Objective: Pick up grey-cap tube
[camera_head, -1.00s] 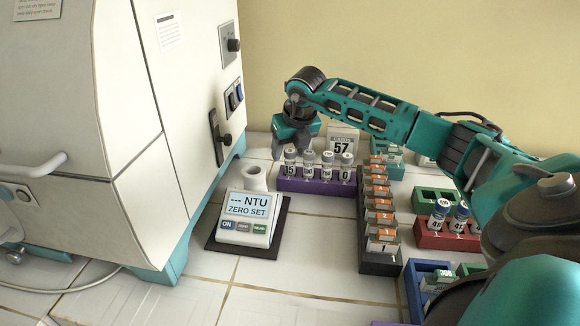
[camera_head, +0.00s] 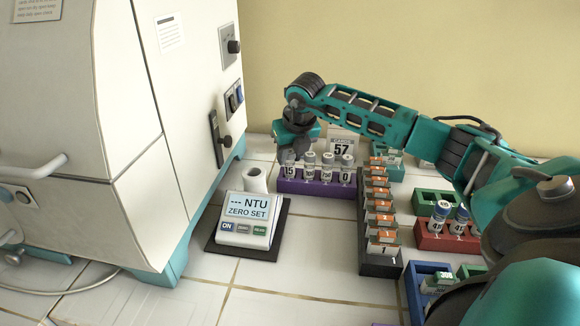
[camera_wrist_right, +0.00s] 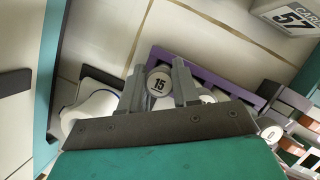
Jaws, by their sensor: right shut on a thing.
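A purple rack (camera_head: 318,189) stands on the tiled bench and holds a row of grey-cap tubes. The leftmost tube, labelled 15 (camera_head: 289,170), is upright in the rack, with its top among my right gripper's fingers (camera_head: 292,152). In the right wrist view its grey cap marked 15 (camera_wrist_right: 159,83) sits between the two fingers, which are shut on it. The other grey-cap tubes (camera_head: 327,166), one labelled 0 (camera_head: 346,170), stand to its right, clear of the gripper. My left gripper is not in view.
A turbidity meter (camera_head: 246,217) stands in front of the rack, beside the large white incubator (camera_head: 190,120). A black rack with orange-marked cards (camera_head: 379,262) lies to the right. A sign reading 57 (camera_head: 342,146) stands behind. Red and blue tube racks are further right.

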